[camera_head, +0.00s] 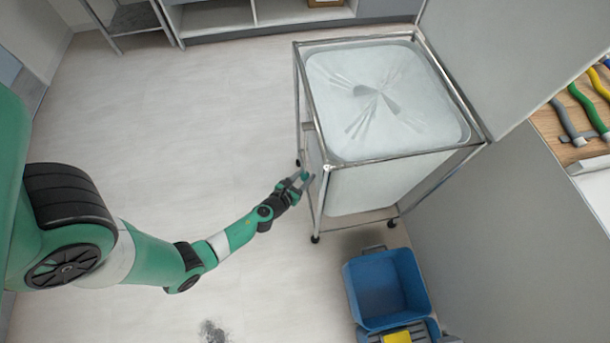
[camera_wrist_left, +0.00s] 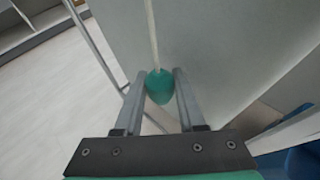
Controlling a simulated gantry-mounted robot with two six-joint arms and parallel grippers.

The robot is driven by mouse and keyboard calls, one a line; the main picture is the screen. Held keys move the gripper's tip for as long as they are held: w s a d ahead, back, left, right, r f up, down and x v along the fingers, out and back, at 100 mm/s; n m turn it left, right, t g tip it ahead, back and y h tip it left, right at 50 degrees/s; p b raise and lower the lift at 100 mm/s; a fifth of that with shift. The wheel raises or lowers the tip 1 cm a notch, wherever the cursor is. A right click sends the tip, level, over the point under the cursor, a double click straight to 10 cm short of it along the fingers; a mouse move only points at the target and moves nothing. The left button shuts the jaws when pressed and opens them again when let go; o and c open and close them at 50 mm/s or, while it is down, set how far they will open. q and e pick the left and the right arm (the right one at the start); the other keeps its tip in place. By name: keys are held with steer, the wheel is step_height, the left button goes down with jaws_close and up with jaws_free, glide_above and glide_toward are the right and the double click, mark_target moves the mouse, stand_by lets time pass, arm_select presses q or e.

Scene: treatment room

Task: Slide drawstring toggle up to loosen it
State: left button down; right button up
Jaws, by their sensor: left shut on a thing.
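The drawstring toggle (camera_wrist_left: 159,87) is a small teal-green piece on a pale cord (camera_wrist_left: 152,35) that runs up from it in the left wrist view. My left gripper (camera_wrist_left: 160,82) is shut on the toggle, with one finger on each side of it. In the head view my left gripper (camera_head: 302,180) is at the left side of a wheeled metal frame (camera_head: 297,95) that holds a large white bag (camera_head: 380,180). The bag's top is gathered in the middle. The toggle is too small to make out clearly in the head view. My right gripper is not in view.
A blue mop bucket (camera_head: 385,290) stands on the floor in front of the frame. A grey panel (camera_head: 500,210) and a wooden counter with coloured tools (camera_head: 585,110) are at the right. The floor (camera_head: 200,120) to the left is mostly clear, with a dark smudge (camera_head: 212,332).

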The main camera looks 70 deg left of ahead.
mark_target(305, 174)
arm_select(q)
steer(key=shift+r, duration=0.1)
stand_by(0.8)
step_height(305, 174, up, 8)
steer(key=p, duration=0.8)
steer(key=shift+r, duration=0.15)
steer(key=c, duration=0.8)
jaws_free()
steer(key=shift+o, duration=0.2)
steer(key=p+v, duration=0.3)
steer(key=v, duration=0.8)
steer(key=shift+s+d, duration=0.2)
steer(key=shift+s, duration=0.05)
